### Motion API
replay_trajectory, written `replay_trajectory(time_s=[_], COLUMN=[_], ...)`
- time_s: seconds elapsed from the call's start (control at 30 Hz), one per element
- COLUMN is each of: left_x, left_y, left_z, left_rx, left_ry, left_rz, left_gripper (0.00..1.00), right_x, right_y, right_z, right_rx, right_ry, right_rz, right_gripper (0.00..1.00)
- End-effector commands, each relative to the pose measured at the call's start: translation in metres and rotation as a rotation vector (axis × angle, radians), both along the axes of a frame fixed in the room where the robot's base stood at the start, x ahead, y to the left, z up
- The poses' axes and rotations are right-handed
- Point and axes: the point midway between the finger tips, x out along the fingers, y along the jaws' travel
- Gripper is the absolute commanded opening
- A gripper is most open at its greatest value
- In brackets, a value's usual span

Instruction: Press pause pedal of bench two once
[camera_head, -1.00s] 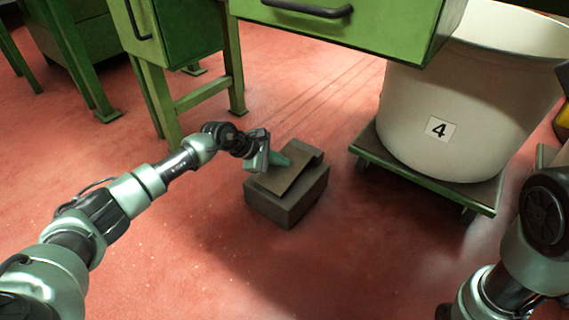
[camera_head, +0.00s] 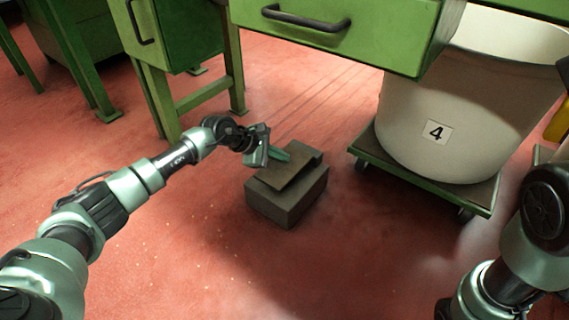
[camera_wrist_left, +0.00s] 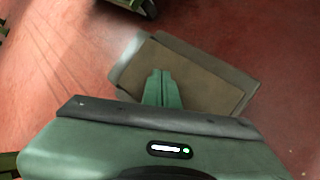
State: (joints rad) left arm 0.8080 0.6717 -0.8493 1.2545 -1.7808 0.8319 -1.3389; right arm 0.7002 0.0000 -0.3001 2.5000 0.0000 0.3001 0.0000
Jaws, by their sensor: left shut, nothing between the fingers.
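The pause pedal (camera_head: 288,177) is a dark brown-grey box on the red floor with a tilted plate on top. It also shows in the left wrist view (camera_wrist_left: 207,85). My left gripper (camera_head: 284,155) is shut and empty, and its fingers are over the pedal plate. In the left wrist view the shut fingertips (camera_wrist_left: 161,76) overlap the plate. I cannot tell whether they touch it. My right arm shows at the lower right, but its gripper is out of view. I see no label naming the bench.
A green bench with a drawer (camera_head: 345,32) overhangs behind the pedal, with its leg (camera_head: 236,75) to the left. A white bin marked 4 (camera_head: 470,110) stands on a green wheeled dolly (camera_head: 420,182) at right. The floor in front is clear.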

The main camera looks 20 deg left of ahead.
Motion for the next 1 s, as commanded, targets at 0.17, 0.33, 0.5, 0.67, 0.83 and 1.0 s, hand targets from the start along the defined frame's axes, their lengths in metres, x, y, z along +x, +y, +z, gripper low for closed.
replay_trajectory(time_s=[0.17,0.33,0.5,0.67,0.83,1.0], left_x=[0.001,0.001,0.001,0.001,0.001,0.001], left_y=[0.0,0.0,0.0,0.0,0.0,0.0], left_z=[0.003,0.018,0.036,0.05,0.052,0.051], left_rx=[-0.001,-0.001,0.0,-0.001,-0.001,-0.001], left_ry=[-0.002,-0.003,-0.004,-0.003,-0.002,-0.002], left_rz=[0.0,0.0,0.0,0.0,0.0,0.0], left_gripper=[0.0,0.0,0.0,0.0,0.0,0.0], right_x=[0.0,0.0,0.0,0.0,0.0,0.0], right_y=[0.0,0.0,0.0,0.0,0.0,0.0], right_z=[0.002,0.014,0.028,0.04,0.04,0.04], right_rx=[0.0,0.0,0.0,0.0,0.0,0.0], right_ry=[0.0,0.0,0.0,0.0,0.0,0.0], right_rz=[0.0,0.0,0.0,0.0,0.0,0.0], right_gripper=[0.36,0.36,0.36,0.36,0.36,0.36])
